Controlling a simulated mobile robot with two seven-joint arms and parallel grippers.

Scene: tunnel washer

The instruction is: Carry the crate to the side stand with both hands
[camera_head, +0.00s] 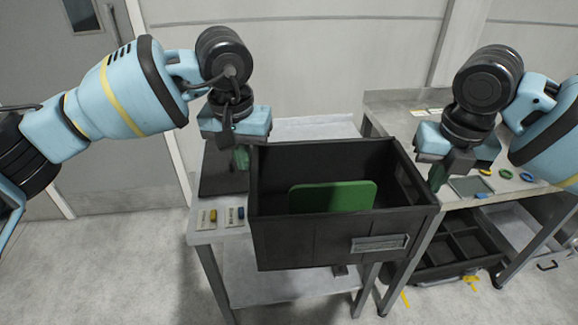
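The black open-topped crate (300,238) is in the middle of the head view, with a green panel (335,196) inside it and a grey label holder on its front. My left gripper (241,158) points down at the crate's left wall. My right gripper (438,178) points down at its right wall. Both fingertips are close to the walls, but I cannot tell whether they grip them. The crate is over a grey stand (203,237) with a lower shelf. Its underside is hidden, so I cannot tell whether it rests there or hangs above.
A yellow piece (213,215) and a blue piece (240,213) lie on labels at the stand's left front. A grey bench (392,101) stands at right, with small coloured rings on top and a dark divided tray (462,247) below. Floor at left is clear.

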